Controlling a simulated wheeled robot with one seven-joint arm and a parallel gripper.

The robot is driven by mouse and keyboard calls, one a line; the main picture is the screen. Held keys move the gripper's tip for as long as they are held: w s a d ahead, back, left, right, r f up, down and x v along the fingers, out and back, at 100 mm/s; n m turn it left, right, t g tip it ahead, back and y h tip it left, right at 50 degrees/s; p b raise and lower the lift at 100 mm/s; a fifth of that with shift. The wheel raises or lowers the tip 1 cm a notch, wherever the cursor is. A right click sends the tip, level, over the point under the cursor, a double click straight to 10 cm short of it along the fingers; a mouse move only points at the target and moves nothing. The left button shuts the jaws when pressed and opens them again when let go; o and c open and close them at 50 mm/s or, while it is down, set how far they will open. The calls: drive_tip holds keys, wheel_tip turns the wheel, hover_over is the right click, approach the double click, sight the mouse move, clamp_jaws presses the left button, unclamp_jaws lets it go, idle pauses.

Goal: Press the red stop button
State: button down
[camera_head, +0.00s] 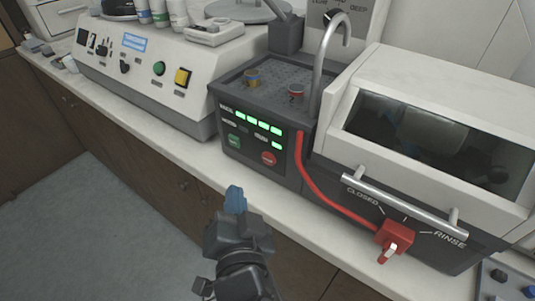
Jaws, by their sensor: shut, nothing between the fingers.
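The red stop button (268,158) is a round button low on the dark front panel of the mounting press (258,138). A green button (234,141) sits to its left on the same panel, with lit green displays above. My gripper (235,200) is in front of the counter, below and left of the red button and apart from it. Its blue fingertips are together and hold nothing. The red button is in full view.
A red hose (322,197) curves down the front to a red valve (394,237) with a lever. A metal handle bar (402,207) sticks out at right. A white machine (150,70) stands at left. The floor (90,235) is clear.

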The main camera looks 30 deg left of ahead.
sight(268, 159)
drive_tip(key=shift+w+d+p, duration=0.15)
drive_tip(key=shift+w+p, duration=0.75)
drive_tip(key=shift+w, duration=0.8)
drive_tip(key=shift+w+d+p, duration=0.15)
drive_tip(key=shift+w+p, duration=0.7)
drive_tip(key=shift+w, duration=0.8)
drive_tip(key=shift+w+r, duration=0.1)
drive_tip(key=shift+w, duration=0.3)
drive_tip(key=shift+w, duration=0.4)
drive_tip(key=shift+s, duration=0.85)
